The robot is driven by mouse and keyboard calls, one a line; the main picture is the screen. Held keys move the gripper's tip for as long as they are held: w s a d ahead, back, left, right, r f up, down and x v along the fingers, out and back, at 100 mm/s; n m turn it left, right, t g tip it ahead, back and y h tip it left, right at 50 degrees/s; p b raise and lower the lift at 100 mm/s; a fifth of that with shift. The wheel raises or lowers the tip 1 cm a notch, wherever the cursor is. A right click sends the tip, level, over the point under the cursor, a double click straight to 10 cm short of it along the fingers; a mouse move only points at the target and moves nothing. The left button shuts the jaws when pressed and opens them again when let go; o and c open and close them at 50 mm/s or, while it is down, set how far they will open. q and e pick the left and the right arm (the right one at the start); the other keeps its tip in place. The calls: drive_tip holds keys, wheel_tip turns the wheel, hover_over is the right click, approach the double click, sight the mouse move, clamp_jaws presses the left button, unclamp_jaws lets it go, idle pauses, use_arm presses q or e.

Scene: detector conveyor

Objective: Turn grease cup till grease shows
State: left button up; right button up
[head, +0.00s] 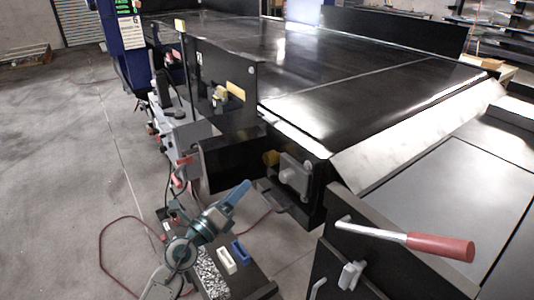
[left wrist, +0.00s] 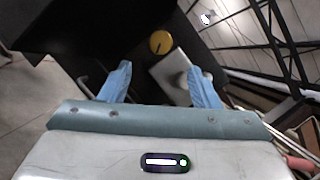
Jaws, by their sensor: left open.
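The grease cup appears as a round yellow cap (head: 270,158) beside a grey bearing block (head: 294,174) at the conveyor's near corner. In the left wrist view the yellow cap (left wrist: 160,42) shows face-on with a dark mark on it, and the grey block (left wrist: 180,76) is just right of and below it. My left gripper (head: 238,192) has blue fingers and is below and left of the cap, apart from it. In the left wrist view its fingers (left wrist: 160,72) are spread wide with nothing held between them. I cannot make out any grease. My right gripper is not in view.
The black conveyor belt (head: 335,75) runs away behind. A red-handled lever (head: 440,247) sticks out at lower right. A small bench holds a white block (head: 226,260) and a blue block (head: 240,251) under my left arm. A red hose (head: 102,245) lies on the floor.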

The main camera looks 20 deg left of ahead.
sight(266, 161)
use_arm(q)
drive_tip(key=p+x, duration=0.1)
drive_tip(key=x, duration=0.9)
drive_tip(key=shift+w+p, duration=0.1)
drive_tip(key=shift+p, duration=0.2)
